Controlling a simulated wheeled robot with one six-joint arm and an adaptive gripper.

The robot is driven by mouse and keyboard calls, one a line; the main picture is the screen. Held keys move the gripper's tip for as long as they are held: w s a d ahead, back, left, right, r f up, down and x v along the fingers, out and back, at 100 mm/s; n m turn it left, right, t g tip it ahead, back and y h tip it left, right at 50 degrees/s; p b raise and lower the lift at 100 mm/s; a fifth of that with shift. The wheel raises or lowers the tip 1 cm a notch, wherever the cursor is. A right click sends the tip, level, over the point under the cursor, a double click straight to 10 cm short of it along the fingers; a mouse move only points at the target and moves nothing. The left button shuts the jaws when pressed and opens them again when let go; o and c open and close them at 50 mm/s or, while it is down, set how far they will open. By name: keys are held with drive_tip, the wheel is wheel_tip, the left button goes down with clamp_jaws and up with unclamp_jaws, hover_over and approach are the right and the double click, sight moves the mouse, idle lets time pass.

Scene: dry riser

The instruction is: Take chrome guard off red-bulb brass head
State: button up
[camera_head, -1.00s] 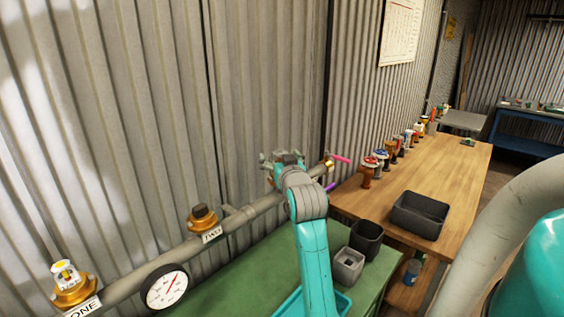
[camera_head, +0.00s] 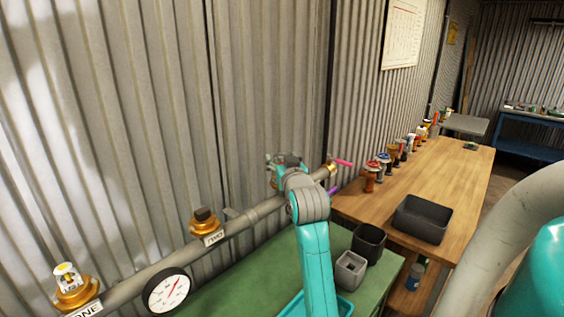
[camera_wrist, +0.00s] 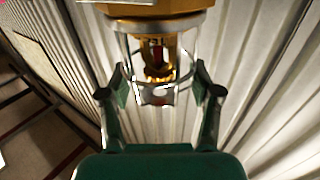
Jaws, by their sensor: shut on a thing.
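The brass head (camera_wrist: 172,24) shows at the top of the wrist view, with a small red bulb (camera_wrist: 157,54) in its middle. The chrome guard (camera_wrist: 152,97) is a wire cage around the bulb, with side bars up to the head and a ring below. My gripper (camera_wrist: 160,80) is shut on the guard, one finger on each side. In the head view my gripper (camera_head: 288,163) is at the pipe's far part, and it hides most of this head and its guard.
The grey pipe (camera_head: 254,216) carries a dark-capped brass head (camera_head: 205,222), a yellow-bulb head (camera_head: 73,285) and a gauge (camera_head: 167,290). Corrugated wall stands close behind. Below are a green bench (camera_head: 232,282) and two small bins; a wooden table (camera_head: 455,170) holds a black tray (camera_head: 421,219).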

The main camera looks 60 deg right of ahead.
sight(282, 155)
drive_tip(key=shift+r, duration=0.7)
drive_tip(key=shift+r, duration=0.3)
drive_tip(key=shift+r, duration=0.3)
drive_tip(key=shift+r, duration=0.35)
drive_tip(key=shift+r, duration=2.55)
wheel_tip(282, 155, up, 4)
drive_tip(key=shift+f, duration=0.1)
